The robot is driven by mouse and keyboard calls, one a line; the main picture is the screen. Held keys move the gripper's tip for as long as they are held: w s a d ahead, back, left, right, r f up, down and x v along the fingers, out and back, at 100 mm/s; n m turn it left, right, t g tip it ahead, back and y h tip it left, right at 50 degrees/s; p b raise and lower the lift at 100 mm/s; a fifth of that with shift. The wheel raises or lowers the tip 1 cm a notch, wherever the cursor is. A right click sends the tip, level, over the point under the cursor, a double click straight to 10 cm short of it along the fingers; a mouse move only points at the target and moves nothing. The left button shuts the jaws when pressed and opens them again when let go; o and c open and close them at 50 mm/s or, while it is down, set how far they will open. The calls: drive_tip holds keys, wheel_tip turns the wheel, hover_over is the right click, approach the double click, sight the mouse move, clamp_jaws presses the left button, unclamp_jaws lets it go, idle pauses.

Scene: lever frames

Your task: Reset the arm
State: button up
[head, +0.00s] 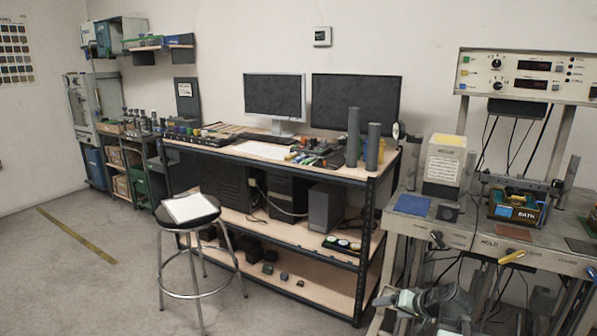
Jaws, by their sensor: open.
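My gripper (412,303), grey-green and dark, is at the bottom of the head view, right of centre, low in front of the right-hand workbench. It is open, and nothing shows between its fingers. Part of my arm is cut off by the lower picture edge. The workbench (385,215) has a grey front panel with a yellow-handled lever (512,256).
A control box (525,77) stands on posts above the bench. A white box (445,165), a blue pad (412,205) and a bin marked BATH (517,210) are on it. A shelved desk (300,175) and a stool (188,209) stand left. Floor at left is clear.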

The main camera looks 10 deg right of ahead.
drive_tip(key=s+a+f+n+g+h, duration=0.25)
drive_tip(key=s+a+g, duration=0.2)
drive_tip(key=a, duration=0.55)
drive_tip(key=s+a+f+n+g+h, duration=0.15)
drive_tip(key=s+a+f+g, duration=0.3)
drive_tip(key=a, duration=0.55)
wheel_tip(320, 180, up, 21)
drive_tip(key=p, duration=2)
drive_tip(key=shift+d+f+t+p, duration=0.2)
drive_tip(key=shift+t+p, duration=0.1)
drive_tip(key=shift+t, duration=0.1)
